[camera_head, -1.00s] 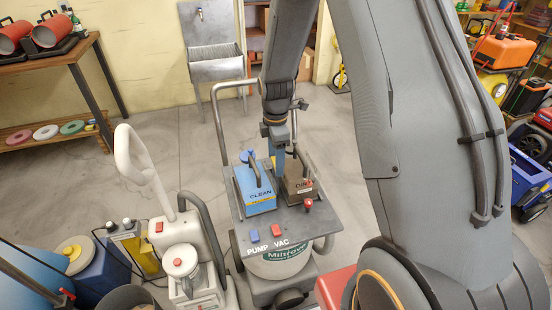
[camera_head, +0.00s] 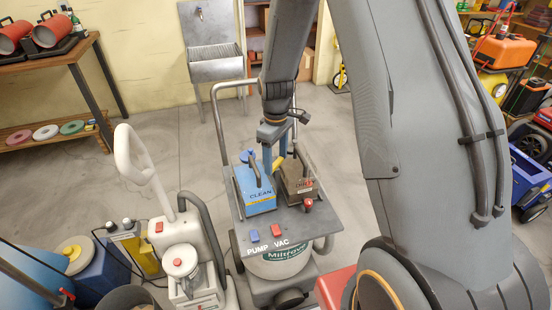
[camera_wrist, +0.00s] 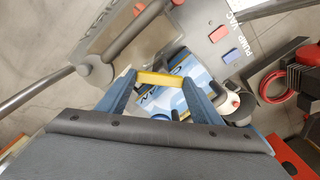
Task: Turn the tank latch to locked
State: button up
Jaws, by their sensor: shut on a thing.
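The tank latch, a yellow bar (camera_wrist: 162,78), spans between my two blue fingertips in the wrist view. A sliver of it (camera_head: 277,164) shows in the head view. My gripper (camera_head: 274,160) reaches down from above at the back of the cart top, between the blue CLEAN tank (camera_head: 259,197) and the brown tank (camera_head: 298,190), whose lettering is partly hidden. My gripper (camera_wrist: 161,80) is shut on the yellow latch. The latch's mount is hidden, and I cannot tell from here whether it stands at locked.
The grey cart top (camera_head: 291,221) carries a blue PUMP switch (camera_head: 253,236), a red VAC switch (camera_head: 276,230) and a red knob (camera_head: 308,204). The cart's handle (camera_head: 216,115) rises behind. A white upright machine (camera_head: 190,240) stands close at left. Floor behind is clear.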

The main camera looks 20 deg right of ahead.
aim_at(276, 163)
jog(key=m, duration=0.4)
jog(key=shift+m, duration=2.2)
jog(key=o, duration=1.1)
jog(key=shift+c, duration=0.2)
jog(key=shift+r, duration=0.1)
jog(key=shift+r+b, duration=1.1)
jog(key=shift+r, duration=2.75)
jog(key=s+r+t, duration=0.1)
jog(key=s+r, duration=0.1)
jog(key=s, duration=1.6)
jog(key=shift+s+r+b, duration=0.2)
jog(key=shift+r+b, duration=0.1)
